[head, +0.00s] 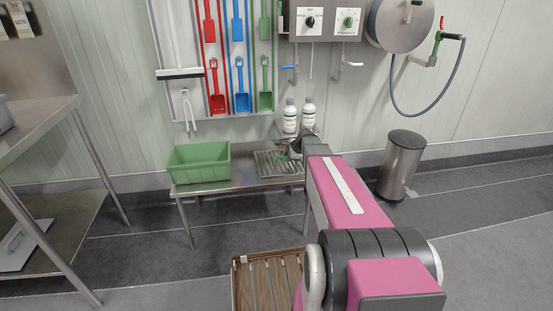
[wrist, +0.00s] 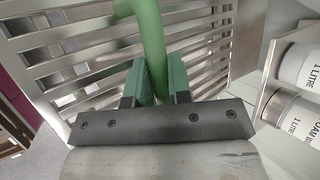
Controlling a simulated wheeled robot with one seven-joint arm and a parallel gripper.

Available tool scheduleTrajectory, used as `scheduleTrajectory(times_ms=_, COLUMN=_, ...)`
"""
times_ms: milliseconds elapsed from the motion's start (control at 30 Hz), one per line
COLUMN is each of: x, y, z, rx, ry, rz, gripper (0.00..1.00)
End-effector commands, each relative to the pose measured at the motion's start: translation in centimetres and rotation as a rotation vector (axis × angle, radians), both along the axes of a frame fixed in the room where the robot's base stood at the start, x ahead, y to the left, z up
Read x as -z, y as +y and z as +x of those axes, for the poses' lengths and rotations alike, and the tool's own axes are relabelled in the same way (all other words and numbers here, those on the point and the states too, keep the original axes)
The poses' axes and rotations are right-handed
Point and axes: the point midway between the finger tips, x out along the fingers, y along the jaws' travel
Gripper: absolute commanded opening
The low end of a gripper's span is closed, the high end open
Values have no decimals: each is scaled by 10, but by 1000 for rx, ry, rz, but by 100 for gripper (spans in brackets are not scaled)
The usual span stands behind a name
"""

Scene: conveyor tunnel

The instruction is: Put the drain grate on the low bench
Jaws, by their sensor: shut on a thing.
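The drain grate (head: 270,165), a steel panel of parallel slats, is at the right end of the low bench (head: 240,186), a steel table against the wall. It fills the back of the wrist view (wrist: 62,42) and has a green handle (wrist: 151,35). My gripper (wrist: 157,80) is shut on that handle, with one green-padded finger on each side. In the head view my arm hides part of the grate and the bench's right end. I cannot tell whether the grate touches the bench top.
A green bin (head: 199,165) stands on the bench's left part. Two white bottles (head: 299,116) stand on a small shelf behind the grate. A slatted wooden crate (head: 268,282) is in front of the bench. A steel pedal bin (head: 402,165) stands right, and a steel rack (head: 40,135) left.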

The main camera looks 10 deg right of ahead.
Motion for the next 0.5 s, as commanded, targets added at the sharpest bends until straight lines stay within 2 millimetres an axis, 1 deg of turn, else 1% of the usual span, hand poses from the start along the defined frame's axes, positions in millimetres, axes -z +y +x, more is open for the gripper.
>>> scheduleTrajectory(times_ms=33, x=0, y=7, z=11, rx=-2, ry=-2, rz=1, gripper=0)
scheduleTrajectory(times_ms=200, x=0, y=27, z=35, rx=-2, ry=-2, rz=0, gripper=0)
scheduleTrajectory(times_ms=333, x=0, y=38, z=47, rx=-1, ry=0, rz=0, gripper=0)
scheduleTrajectory(times_ms=500, x=0, y=43, z=52, rx=0, ry=0, rz=0, gripper=0)
